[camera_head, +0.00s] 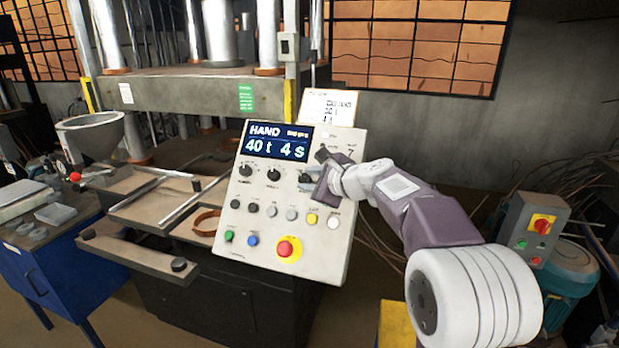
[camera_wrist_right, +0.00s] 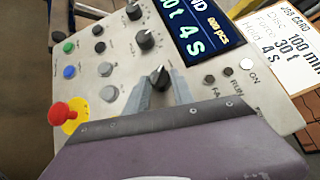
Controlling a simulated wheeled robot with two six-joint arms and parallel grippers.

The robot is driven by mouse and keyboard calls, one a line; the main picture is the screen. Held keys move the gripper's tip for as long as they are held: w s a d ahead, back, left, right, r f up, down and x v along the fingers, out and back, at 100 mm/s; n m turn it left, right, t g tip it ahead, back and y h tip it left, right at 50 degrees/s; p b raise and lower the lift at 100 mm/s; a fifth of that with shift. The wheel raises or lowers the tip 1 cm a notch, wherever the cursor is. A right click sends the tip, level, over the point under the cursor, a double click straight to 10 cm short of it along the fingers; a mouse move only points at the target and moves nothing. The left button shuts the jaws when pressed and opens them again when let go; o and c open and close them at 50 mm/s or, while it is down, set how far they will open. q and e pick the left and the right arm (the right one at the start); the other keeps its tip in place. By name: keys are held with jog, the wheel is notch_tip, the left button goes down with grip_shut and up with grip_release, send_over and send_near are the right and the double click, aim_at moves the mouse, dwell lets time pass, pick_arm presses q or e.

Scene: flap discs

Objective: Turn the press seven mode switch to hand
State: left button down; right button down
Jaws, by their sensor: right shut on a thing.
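The press control panel (camera_head: 268,268) is a tilted beige box with a screen (camera_head: 276,141) reading "HAND", "40 t" and "4 s". Below the screen is a row of black rotary knobs. My right gripper (camera_head: 318,180) reaches the rightmost knob from the right and covers most of it in the head view. In the right wrist view the fingers (camera_wrist_right: 160,92) are shut on this knob, the mode switch (camera_wrist_right: 159,75), and its pointer mark is hard to read. The other two knobs (camera_wrist_right: 148,39) (camera_wrist_right: 134,11) are free. My left gripper is not in view.
Below the knobs are several push buttons and a red emergency stop (camera_head: 287,248) on yellow. A job card (camera_head: 328,106) stands behind the panel's upper right corner. A blue cabinet (camera_head: 60,268) is at left, and a switch box (camera_head: 531,229) on a motor at right.

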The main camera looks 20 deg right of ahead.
jog(key=shift+f, duration=0.1)
jog(key=c, duration=1.1)
grip_release()
jog(key=v, duration=0.9)
jog(key=shift+a+b, duration=0.1)
jog(key=shift+b, duration=0.25)
